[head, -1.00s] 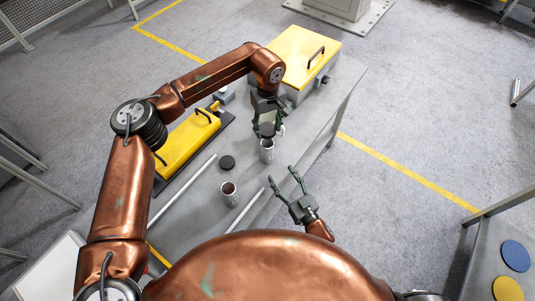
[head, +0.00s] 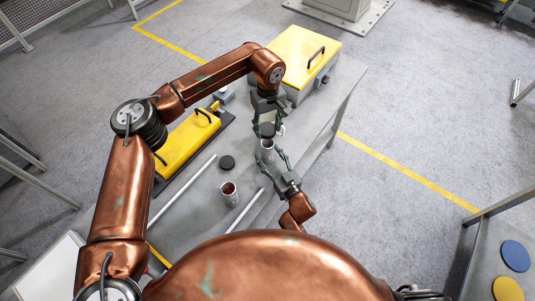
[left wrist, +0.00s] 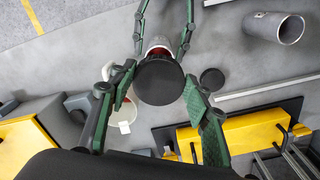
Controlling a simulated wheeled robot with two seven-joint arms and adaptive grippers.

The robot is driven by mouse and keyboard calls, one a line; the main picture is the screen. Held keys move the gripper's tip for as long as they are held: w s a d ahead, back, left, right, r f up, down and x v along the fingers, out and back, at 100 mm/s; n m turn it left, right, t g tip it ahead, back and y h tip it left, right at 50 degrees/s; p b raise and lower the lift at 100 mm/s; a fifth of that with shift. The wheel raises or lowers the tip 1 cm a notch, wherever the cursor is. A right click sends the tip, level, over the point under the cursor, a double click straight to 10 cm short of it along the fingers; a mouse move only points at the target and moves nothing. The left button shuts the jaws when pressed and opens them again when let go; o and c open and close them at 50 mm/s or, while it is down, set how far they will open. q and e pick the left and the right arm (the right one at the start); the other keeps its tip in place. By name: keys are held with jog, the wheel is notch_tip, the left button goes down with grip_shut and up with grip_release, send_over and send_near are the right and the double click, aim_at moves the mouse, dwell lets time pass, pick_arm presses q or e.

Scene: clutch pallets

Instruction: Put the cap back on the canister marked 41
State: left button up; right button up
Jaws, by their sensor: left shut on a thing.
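My left gripper (head: 267,130) is shut on a black round cap (left wrist: 160,82), held above an upright grey-white canister (head: 267,155). In the left wrist view the cap hides most of this canister (left wrist: 157,42), and a bit of red shows at its mouth. The cap looks apart from the rim. My right gripper (head: 273,160) has its fingers spread on either side of this canister, seemingly with gaps. A second open canister (head: 229,194), dark red inside, stands nearer me. A second black cap (head: 227,162) lies on the table. I cannot read any number.
The grey table (head: 205,215) has a yellow-lidded box (head: 303,55) at the back and a yellow unit (head: 187,145) at the left. Pale rails (head: 180,192) run along the table.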

jog(key=shift+w+a, duration=0.2)
jog(key=shift+w, duration=0.2)
jog(key=shift+c, duration=0.7)
grip_shut()
